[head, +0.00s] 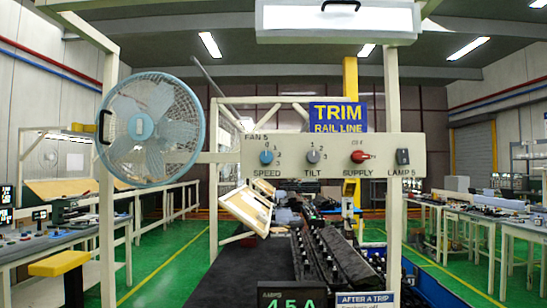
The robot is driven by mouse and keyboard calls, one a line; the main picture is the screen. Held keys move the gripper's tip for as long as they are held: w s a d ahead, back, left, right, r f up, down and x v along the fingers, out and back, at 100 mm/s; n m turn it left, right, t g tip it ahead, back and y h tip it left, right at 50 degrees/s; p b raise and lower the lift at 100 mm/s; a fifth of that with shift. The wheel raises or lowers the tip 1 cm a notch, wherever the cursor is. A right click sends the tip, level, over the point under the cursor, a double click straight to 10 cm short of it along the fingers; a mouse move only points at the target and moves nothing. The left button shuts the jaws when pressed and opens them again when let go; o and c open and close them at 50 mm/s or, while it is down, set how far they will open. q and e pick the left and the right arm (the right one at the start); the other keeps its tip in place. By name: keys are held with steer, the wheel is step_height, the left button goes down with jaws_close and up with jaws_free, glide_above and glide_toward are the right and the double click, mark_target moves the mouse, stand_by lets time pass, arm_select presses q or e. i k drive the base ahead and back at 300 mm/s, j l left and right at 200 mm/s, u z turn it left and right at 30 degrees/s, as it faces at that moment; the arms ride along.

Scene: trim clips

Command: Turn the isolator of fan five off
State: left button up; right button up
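The control panel (215,157) of fan five is a cream bar across the middle of the head view, marked "FAN 5" at its upper left. The isolator (358,156) is a red rotary knob above the word "SUPPLY"; its handle appears to point right. The small marks around it are too small to read surely. The fan (140,128), light blue with a round guard, hangs left of the panel. Neither of my grippers is in view.
The panel also carries a blue speed knob (266,157), a grey tilt knob (313,156) and a dark lamp switch (403,157). Posts flank the panel. A dark bench surface (235,270) and a current display (292,297) lie below. Open space shows before the panel.

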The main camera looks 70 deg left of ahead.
mark_target(358, 156)
steer(key=u, duration=1.95)
